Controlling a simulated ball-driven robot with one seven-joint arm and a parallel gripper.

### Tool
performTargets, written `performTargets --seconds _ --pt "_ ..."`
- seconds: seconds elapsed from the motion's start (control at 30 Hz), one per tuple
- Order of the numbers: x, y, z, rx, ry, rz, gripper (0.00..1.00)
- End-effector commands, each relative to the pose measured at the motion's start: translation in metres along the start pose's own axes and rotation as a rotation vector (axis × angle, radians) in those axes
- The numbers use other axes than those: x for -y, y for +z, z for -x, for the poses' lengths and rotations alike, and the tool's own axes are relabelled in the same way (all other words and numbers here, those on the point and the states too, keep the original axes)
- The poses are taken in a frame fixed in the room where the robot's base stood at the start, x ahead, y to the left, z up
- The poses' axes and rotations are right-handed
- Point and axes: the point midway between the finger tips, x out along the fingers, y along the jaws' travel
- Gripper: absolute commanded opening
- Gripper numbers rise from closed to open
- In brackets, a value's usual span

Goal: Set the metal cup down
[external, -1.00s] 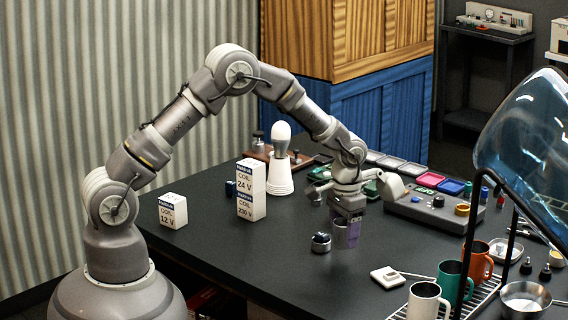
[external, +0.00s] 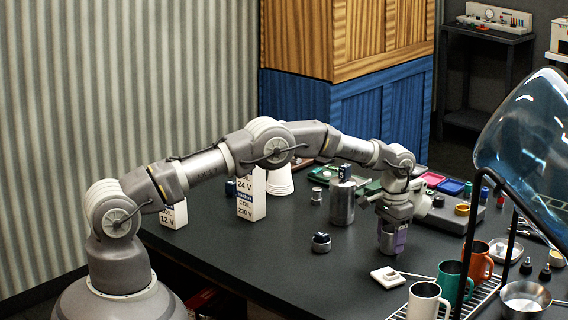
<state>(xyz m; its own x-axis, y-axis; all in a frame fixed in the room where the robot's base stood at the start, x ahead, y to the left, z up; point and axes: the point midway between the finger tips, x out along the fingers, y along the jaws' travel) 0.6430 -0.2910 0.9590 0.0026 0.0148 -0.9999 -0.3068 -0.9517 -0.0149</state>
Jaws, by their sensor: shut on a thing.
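My gripper (external: 396,232) hangs downward over the right part of the black table (external: 300,262). It is shut on the metal cup (external: 386,241), a small grey cylinder low between the fingers. A purple part shows on the right side of the fingers and hides some of the cup. The cup's lower end is at or close above the table top; I cannot tell whether it touches.
A metal canister (external: 343,206) with a dark piece on top stands left of my gripper. A small round dark part (external: 321,242) and a white square piece (external: 387,277) lie nearby. Mugs (external: 424,303) stand on a rack at the front right. Coil boxes (external: 251,200) stand left.

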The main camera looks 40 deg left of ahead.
Motion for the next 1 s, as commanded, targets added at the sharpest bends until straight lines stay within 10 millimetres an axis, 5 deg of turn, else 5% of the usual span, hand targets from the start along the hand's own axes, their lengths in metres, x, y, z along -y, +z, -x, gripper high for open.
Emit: performTargets --seconds 0.33,0.37,0.47,0.77,1.0 --pt "0.0 0.0 -0.003 -0.002 0.0 0.0 0.2" --pt "0.0 -0.001 -0.002 -0.003 0.0 0.0 0.63" --pt "0.0 0.0 -0.002 -0.003 0.0 0.0 0.84" --pt "0.0 -0.001 0.001 -0.003 0.0 0.0 0.84" --pt "0.0 -0.001 0.042 -0.004 0.001 0.0 0.84"
